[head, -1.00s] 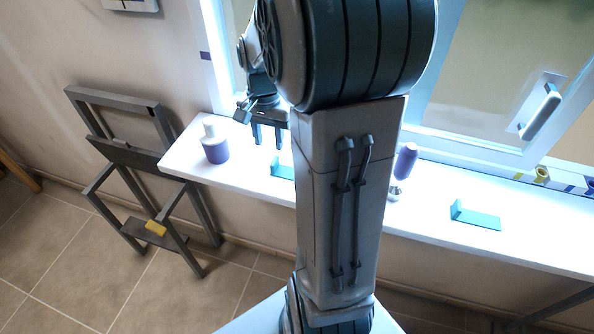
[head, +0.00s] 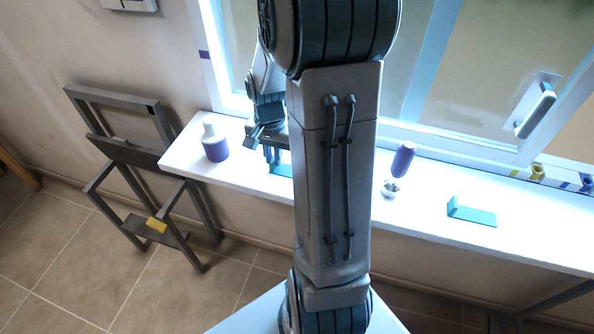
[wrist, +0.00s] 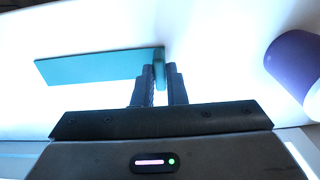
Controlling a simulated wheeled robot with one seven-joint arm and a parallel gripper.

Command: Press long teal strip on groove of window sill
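A teal strip (wrist: 95,66) with a raised end tab (wrist: 160,68) lies on the white window sill (head: 240,172). In the head view this strip (head: 281,169) is partly hidden by my arm. My gripper (wrist: 160,78) is over the tab, with one finger on each side of it and the fingers close together. It looks shut on the tab. A second teal piece (head: 472,213), with a similar raised end, lies on the sill to the right. I cannot tell which piece is longer. No groove can be made out.
A white and purple bottle (head: 214,143) stands left of my gripper; it also shows in the wrist view (wrist: 295,62). A purple-handled tool (head: 403,160) with a shiny round end stands right of my arm. Coloured rolls (head: 540,172) line the window frame. A grey folding frame (head: 130,158) stands left.

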